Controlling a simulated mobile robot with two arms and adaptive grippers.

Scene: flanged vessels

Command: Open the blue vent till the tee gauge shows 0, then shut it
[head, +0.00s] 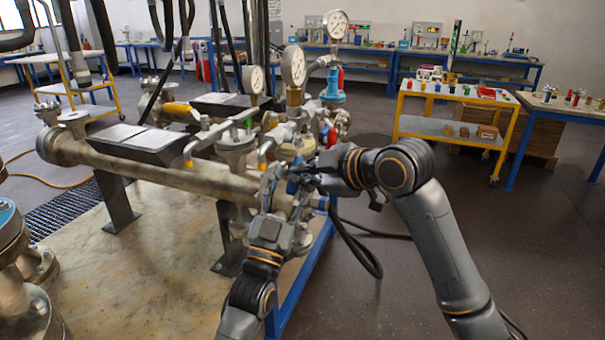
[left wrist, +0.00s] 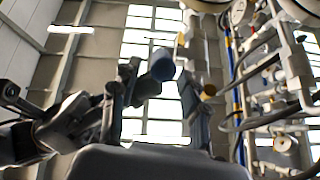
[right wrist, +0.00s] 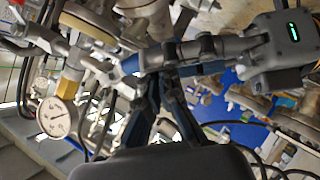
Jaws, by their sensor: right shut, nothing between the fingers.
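In the head view my left gripper (head: 281,183) is at the near end of the pipe assembly, close to a small blue part (head: 293,186) that may be the vent handle. In the left wrist view a dark blue round-ended part (left wrist: 162,66) shows between the spread left fingers (left wrist: 158,75), with gaps beside it. My right gripper (head: 322,171) is shut and empty beside the left one. Its fingertips (right wrist: 160,78) are close to a blue part (right wrist: 131,63); contact is unclear. A white dial gauge on a brass fitting (right wrist: 57,116) shows in the right wrist view; its reading is too small to tell.
Other gauges (head: 293,66) (head: 336,24) (head: 253,80) stand above the pipework. A blue-topped valve (head: 333,84) is behind my grippers. A long flanged vessel (head: 150,166) runs left. A yellow cart (head: 458,107) stands at back right, with open floor before it.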

